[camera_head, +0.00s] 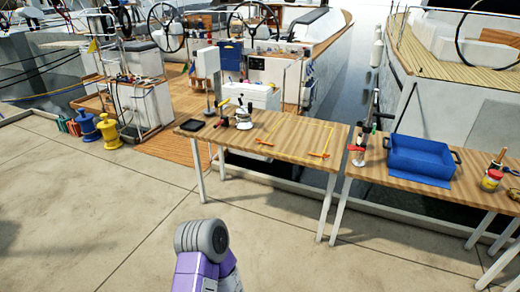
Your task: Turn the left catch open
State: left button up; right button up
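I cannot clearly make out a left catch. Two small orange pieces lie at the near side of a thin yellow outline (331,126) on the middle wooden table: a left orange piece (264,142) and a right orange piece (318,154). I cannot tell whether either is a catch. A white box-like unit (262,97) stands behind this table, its details too small to read. A purple and grey link of my own arm shows at the bottom centre. Neither gripper is in view.
The middle table (290,146) holds a dark flat tray (191,125) and small winch-like parts at its left. The right table holds a blue bin (421,158). Blue and yellow bollard-like drums (107,128) stand at left. The concrete floor (90,215) in front is clear.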

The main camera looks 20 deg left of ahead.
aim_at(258, 141)
jog(key=z, duration=0.25)
jog(key=i, duration=0.65)
jog(key=u, duration=0.7)
jog(key=i, duration=0.55)
jog(key=u, duration=0.8)
jog(key=i, duration=1.5)
jog(key=z, duration=0.1)
